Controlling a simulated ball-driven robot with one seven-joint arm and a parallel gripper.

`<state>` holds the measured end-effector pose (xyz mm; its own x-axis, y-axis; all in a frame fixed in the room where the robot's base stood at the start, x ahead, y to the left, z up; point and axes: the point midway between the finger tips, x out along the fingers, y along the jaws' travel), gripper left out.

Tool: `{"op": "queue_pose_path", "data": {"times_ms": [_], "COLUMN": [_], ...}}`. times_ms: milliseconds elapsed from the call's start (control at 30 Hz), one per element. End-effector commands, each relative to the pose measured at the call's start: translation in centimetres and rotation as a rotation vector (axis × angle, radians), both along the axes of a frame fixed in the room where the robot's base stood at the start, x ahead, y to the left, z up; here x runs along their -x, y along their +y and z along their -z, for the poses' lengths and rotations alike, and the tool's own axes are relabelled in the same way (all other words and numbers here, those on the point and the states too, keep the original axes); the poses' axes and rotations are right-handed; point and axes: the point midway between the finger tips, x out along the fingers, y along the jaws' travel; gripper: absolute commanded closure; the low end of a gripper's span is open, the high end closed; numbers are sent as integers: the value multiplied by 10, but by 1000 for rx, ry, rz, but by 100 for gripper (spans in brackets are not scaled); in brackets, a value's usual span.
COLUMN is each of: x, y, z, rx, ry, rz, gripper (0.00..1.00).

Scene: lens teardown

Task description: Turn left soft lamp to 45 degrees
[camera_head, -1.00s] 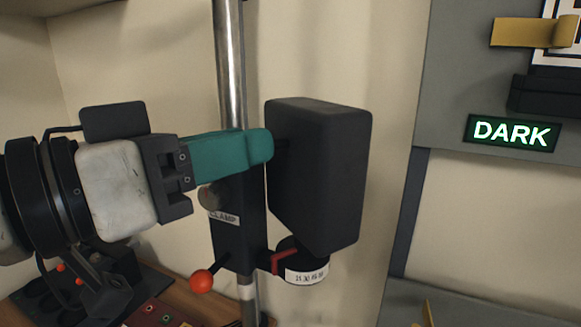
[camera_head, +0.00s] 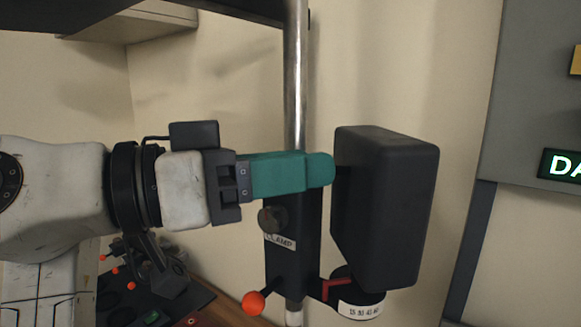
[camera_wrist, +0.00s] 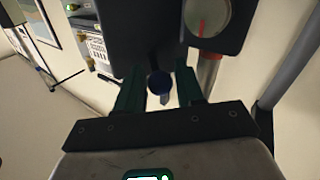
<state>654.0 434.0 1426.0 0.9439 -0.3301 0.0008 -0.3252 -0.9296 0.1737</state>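The soft lamp, a dark box-shaped head (camera_head: 385,210), is mounted on a chrome post in the head view. Below it is a white angle scale (camera_head: 360,310) with printed numbers and a red pointer (camera_head: 335,288). My gripper (camera_head: 325,168) reaches in from the left, its teal fingers at the lamp's left side. In the wrist view the fingers (camera_wrist: 160,88) stand apart on both sides of a small blue-ended knob (camera_wrist: 159,82) in front of the dark lamp body. Whether they touch the knob is unclear. The pointer's exact reading is too small to tell.
The post (camera_head: 297,80) carries a dark clamp block (camera_head: 292,240) with an orange-red ball lever (camera_head: 253,302), just below my gripper. A grey panel with a green-lit sign (camera_head: 563,166) stands at the right. A dark tray (camera_head: 185,300) lies on the bench at lower left.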

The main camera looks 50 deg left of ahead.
Motion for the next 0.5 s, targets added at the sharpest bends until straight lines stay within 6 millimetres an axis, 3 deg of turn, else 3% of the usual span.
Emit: {"op": "queue_pose_path", "data": {"times_ms": [100,367,500], "x": [0,1,11], "y": [0,0,4], "z": [0,1,2], "rx": [0,0,0], "ry": [0,0,0], "rz": [0,0,-2], "gripper": [51,50,50]}}
